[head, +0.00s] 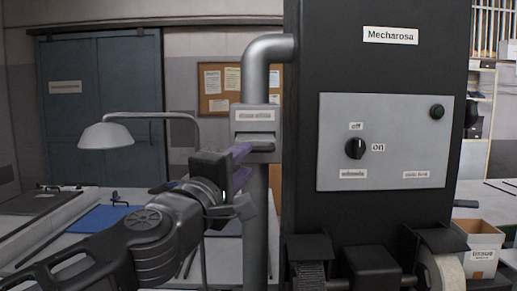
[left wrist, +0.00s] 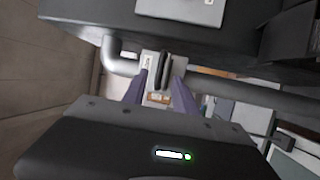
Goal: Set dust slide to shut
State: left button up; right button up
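The dust slide is a grey box (head: 255,115) on the vertical grey pipe beside the black machine, with a flat plate (head: 262,146) sticking out of its front. Its label is too small to read. My left gripper (head: 242,151) is at the front left of the plate, with its purple fingers pointing toward it. In the left wrist view, the fingers (left wrist: 163,80) are apart, one on each side of the dark plate edge (left wrist: 164,68). I see no clear grip on the plate. My right gripper is out of view.
A lamp (head: 106,136) and a bench with a blue mat (head: 100,218) are at left. A cardboard box (head: 480,262) is at right.

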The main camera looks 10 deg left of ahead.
aim_at(256, 151)
pick_arm(q)
jog(key=x, duration=0.8)
jog(key=shift+c, duration=0.4)
grip_shut()
jog(key=shift+f, duration=0.1)
dwell(1.0)
